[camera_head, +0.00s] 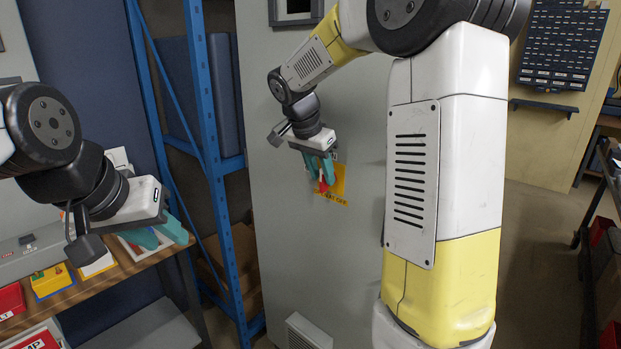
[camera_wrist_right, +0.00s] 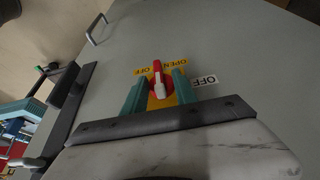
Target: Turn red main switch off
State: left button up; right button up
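The red main switch (camera_wrist_right: 157,82) is a red rotary knob with a white-marked handle on a yellow plate (camera_wrist_right: 183,99). It sits on the grey cabinet door. In the head view the red switch (camera_head: 323,185) shows small, with its yellow plate (camera_head: 335,190) partly behind my gripper. My right gripper (camera_head: 319,181) is at the switch; in the right wrist view its teal fingers (camera_wrist_right: 158,88) stand on either side of the knob with small apparent gaps. I cannot tell if they touch it. My left gripper (camera_head: 165,237) is over the workbench at the left, its teal fingers apart and apparently empty.
The grey cabinet (camera_head: 285,240) fills the middle, beside a blue shelf rack (camera_head: 208,150). The workbench (camera_head: 95,285) at lower left carries a red box (camera_head: 11,300) and a yellow box (camera_head: 48,281). Open floor (camera_head: 540,270) lies at the right.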

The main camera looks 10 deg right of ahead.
jog(key=shift+x, duration=1.05)
grip_shut()
jog(key=shift+g, duration=0.3)
jog(key=g+h, duration=0.1)
jog(key=n+g+h, duration=0.1)
jog(key=shift+w+a+g+h, duration=0.1)
jog(key=shift+a+g+h, duration=0.05)
jog(key=shift+g+h, duration=0.25)
jog(key=n+g+h, duration=0.1)
jog(key=g+h, duration=0.1)
jog(key=g, duration=0.1)
jog(key=shift+w+f+h, duration=0.1)
jog(key=shift+h, duration=0.3)
jog(key=n+g+h, duration=0.1)
jog(key=g+h, duration=0.2)
jog(key=shift+a+f, duration=0.1)
jog(key=n+g+h, duration=0.1)
jog(key=g+h, duration=0.1)
jog(key=h, duration=0.1)
jog(key=shift+f, duration=0.1)
jog(key=shift+n+h, duration=0.3)
jog(key=shift+h, duration=0.1)
